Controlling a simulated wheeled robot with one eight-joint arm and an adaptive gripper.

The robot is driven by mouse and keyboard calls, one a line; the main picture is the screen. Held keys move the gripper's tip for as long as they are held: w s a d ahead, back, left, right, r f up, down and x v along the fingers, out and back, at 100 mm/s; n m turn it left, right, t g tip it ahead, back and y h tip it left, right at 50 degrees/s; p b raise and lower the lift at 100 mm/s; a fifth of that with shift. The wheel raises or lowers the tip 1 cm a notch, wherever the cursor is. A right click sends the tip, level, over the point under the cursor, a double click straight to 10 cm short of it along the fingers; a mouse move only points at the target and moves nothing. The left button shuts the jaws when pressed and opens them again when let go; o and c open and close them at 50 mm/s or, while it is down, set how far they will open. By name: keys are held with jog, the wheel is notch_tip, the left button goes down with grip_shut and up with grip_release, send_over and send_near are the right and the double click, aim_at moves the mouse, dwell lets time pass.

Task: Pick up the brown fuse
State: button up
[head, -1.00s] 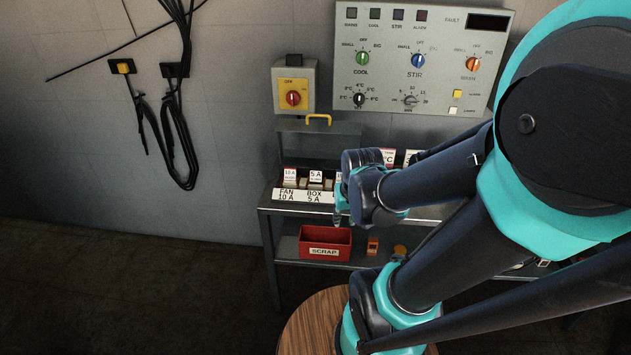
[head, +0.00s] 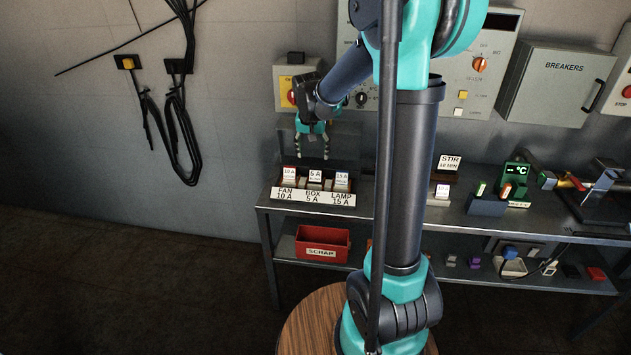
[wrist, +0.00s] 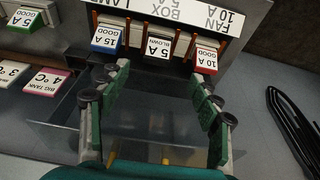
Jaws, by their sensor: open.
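The fuse holder (head: 322,196), labelled FAN 10 A, BOX 5 A and LAMP 15 A, stands at the bench's left end. Its middle fuse (head: 315,178) is marked 5 A; in the wrist view this fuse (wrist: 158,48) reads 5 A BLOWN and its body looks dark, perhaps brown. A red-edged 10 A GOOD fuse (wrist: 206,60) and a blue-edged 15 A GOOD fuse (wrist: 106,38) sit on either side. My gripper (head: 312,155) is open and empty, pointing down above the holder. In the wrist view its fingers (wrist: 162,90) spread apart, not touching any fuse.
A red SCRAP bin (head: 322,244) sits on the lower shelf. The control panel (head: 490,70) and the yellow switch box (head: 283,72) are on the wall behind. A green-edged 5 A GOOD piece (wrist: 27,18) and BIG TANK tags (wrist: 44,82) lie beside the holder.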

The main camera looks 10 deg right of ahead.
aim_at(315, 173)
jog(key=x, duration=1.2)
jog(key=shift+d+f, duration=0.2)
jog(key=c, duration=1.2)
jog(key=shift+c, duration=0.2)
jog(key=shift+r, duration=0.1)
notch_tip(315, 173, up, 20)
